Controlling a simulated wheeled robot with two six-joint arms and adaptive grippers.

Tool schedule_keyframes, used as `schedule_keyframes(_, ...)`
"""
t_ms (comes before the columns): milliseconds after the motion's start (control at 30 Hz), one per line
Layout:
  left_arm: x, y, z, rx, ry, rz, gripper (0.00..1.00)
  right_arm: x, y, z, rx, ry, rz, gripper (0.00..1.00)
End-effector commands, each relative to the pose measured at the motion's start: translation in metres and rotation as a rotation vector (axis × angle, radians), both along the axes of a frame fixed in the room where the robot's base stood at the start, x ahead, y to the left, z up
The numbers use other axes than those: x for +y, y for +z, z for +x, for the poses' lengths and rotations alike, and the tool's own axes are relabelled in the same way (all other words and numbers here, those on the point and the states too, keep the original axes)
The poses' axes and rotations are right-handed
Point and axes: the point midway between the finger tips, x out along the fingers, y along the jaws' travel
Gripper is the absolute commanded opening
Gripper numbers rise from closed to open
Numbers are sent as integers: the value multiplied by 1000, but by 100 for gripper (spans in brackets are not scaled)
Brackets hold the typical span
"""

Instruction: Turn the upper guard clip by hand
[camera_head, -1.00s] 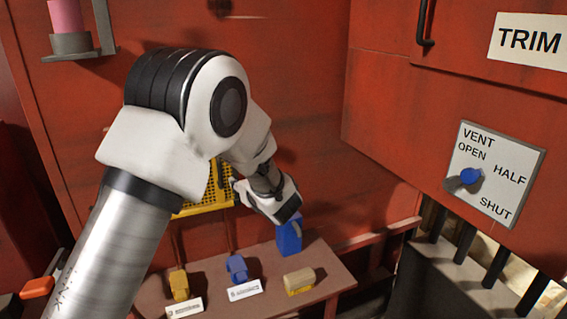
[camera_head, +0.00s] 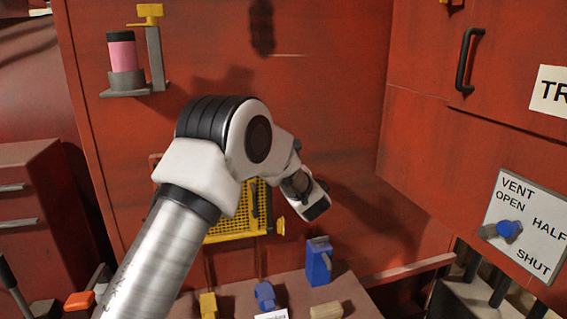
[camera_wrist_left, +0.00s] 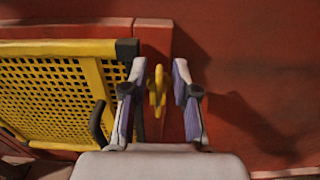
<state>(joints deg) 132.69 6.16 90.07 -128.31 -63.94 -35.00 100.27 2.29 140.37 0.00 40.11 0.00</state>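A yellow clip (camera_wrist_left: 157,90) shows in the left wrist view, just right of the upper corner of the yellow mesh guard (camera_wrist_left: 92,75). My left gripper (camera_wrist_left: 159,70) is open. Its two fingers stand on either side of this clip, with a gap visible on both sides. In the head view, my wrist covers the guard's upper right area. Another yellow piece (camera_head: 281,226) shows there at the guard's lower right; I cannot tell whether it is the same clip. The guard (camera_head: 238,224) is partly behind my arm. My right gripper is not in view.
A shelf (camera_head: 350,288) below holds a blue box (camera_head: 318,262) and small yellow, blue and tan pieces. A vent panel with a blue knob (camera_head: 508,229) is at the right. A bracket with a pink cylinder (camera_head: 122,55) is at the upper left.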

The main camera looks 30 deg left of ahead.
Motion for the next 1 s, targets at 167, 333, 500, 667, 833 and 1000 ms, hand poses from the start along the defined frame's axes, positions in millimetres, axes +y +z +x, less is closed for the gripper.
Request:
schedule_keyframes(167,0,0,0,0,0,0,0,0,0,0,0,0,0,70)
schedule_keyframes(333,0,0,0,4,0,2,0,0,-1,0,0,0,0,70)
schedule_keyframes(500,-1,-1,0,29,0,23,0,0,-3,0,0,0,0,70)
schedule_keyframes(667,-2,-2,1,84,0,71,0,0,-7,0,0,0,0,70)
schedule_keyframes(833,-3,-2,3,175,0,149,0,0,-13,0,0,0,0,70)
schedule_keyframes(1000,-5,-3,5,293,0,249,0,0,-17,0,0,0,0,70)
